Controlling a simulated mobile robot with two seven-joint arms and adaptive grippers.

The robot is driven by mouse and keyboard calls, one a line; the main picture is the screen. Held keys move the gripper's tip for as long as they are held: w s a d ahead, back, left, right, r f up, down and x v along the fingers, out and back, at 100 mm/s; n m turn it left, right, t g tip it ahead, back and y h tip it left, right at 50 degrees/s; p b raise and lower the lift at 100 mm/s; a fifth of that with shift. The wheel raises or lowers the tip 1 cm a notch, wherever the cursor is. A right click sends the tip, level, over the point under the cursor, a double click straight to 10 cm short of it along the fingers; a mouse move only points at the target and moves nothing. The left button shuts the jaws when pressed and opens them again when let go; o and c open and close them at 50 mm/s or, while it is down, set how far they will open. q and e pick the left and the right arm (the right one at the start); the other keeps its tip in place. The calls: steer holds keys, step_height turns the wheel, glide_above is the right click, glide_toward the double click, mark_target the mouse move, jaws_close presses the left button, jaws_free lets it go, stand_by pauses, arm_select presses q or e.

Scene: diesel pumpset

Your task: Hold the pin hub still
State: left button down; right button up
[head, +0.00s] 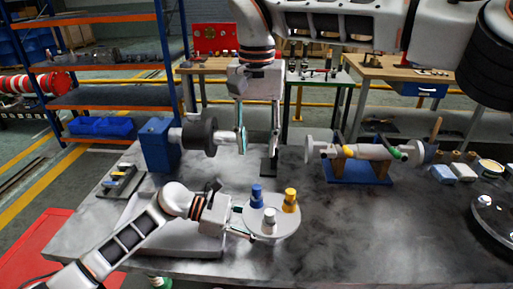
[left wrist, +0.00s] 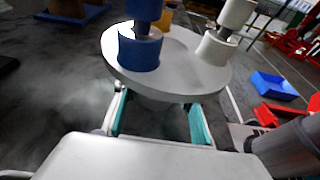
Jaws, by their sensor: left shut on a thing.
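The pin hub (head: 280,226) is a round pale disc near the front middle of the table, with a blue pin (head: 257,196), a yellow pin (head: 290,200) and a white pin (head: 269,222) standing on it. My left gripper (head: 236,221) comes in from the left, low at the disc's edge. In the left wrist view the disc (left wrist: 180,72) lies above my left gripper (left wrist: 158,118), whose teal-padded fingers are shut on the hub's part below the disc, mostly hidden.
A blue block (head: 158,145) with a dark cylinder (head: 200,135) stands left of my right gripper. A shaft on a blue stand (head: 357,170) is at the right. A small tray of parts (head: 121,181) lies at the left.

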arm_select(q)
steer(key=c, duration=1.2)
jaws_free()
steer(key=shift+o, duration=0.2)
